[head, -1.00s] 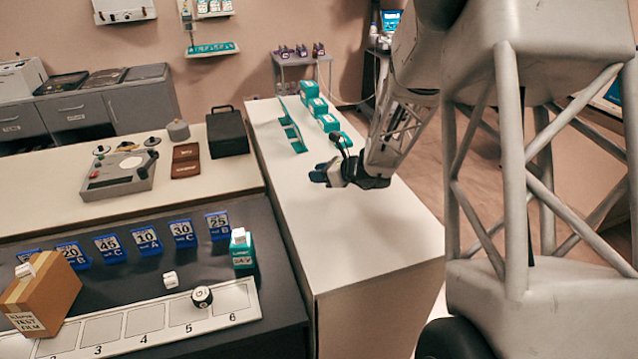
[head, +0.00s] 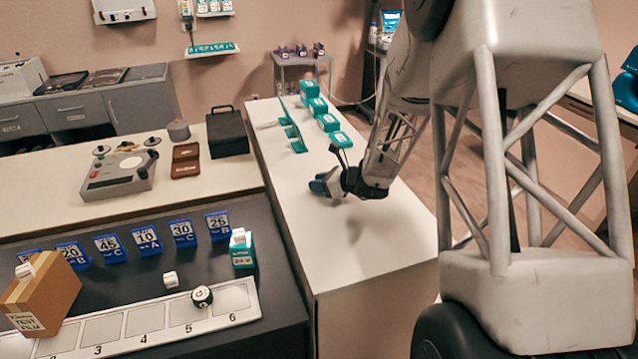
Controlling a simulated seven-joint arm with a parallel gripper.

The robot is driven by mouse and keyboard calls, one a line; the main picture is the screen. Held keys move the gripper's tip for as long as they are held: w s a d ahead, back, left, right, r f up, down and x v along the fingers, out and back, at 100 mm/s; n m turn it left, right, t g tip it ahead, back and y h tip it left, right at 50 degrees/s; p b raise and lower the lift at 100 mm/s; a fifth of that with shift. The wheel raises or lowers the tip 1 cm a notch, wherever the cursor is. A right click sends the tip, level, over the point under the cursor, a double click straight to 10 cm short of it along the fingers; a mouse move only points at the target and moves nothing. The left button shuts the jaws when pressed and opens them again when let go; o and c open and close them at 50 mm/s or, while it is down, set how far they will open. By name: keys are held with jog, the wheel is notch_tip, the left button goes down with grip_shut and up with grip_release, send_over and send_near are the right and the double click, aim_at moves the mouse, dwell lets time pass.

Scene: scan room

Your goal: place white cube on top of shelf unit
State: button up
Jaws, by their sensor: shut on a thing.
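My gripper (head: 326,184) is above the flat top of the long white unit (head: 385,235), which may be the shelf unit. It is shut on a small pale thing, mostly hidden by the fingers; it may be a white cube, but I cannot tell surely. A shadow falls on the top below it, and they look apart.
Several teal boxes (head: 328,122) and a teal rack (head: 292,130) stand towards the unit's far end. A black case (head: 228,134) is on the cream counter to the left. The unit's near top is clear.

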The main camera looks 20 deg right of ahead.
jog(key=shift+f, duration=0.15)
jog(key=o, duration=0.9)
jog(key=shift+r, duration=0.2)
jog(key=v, duration=1.2)
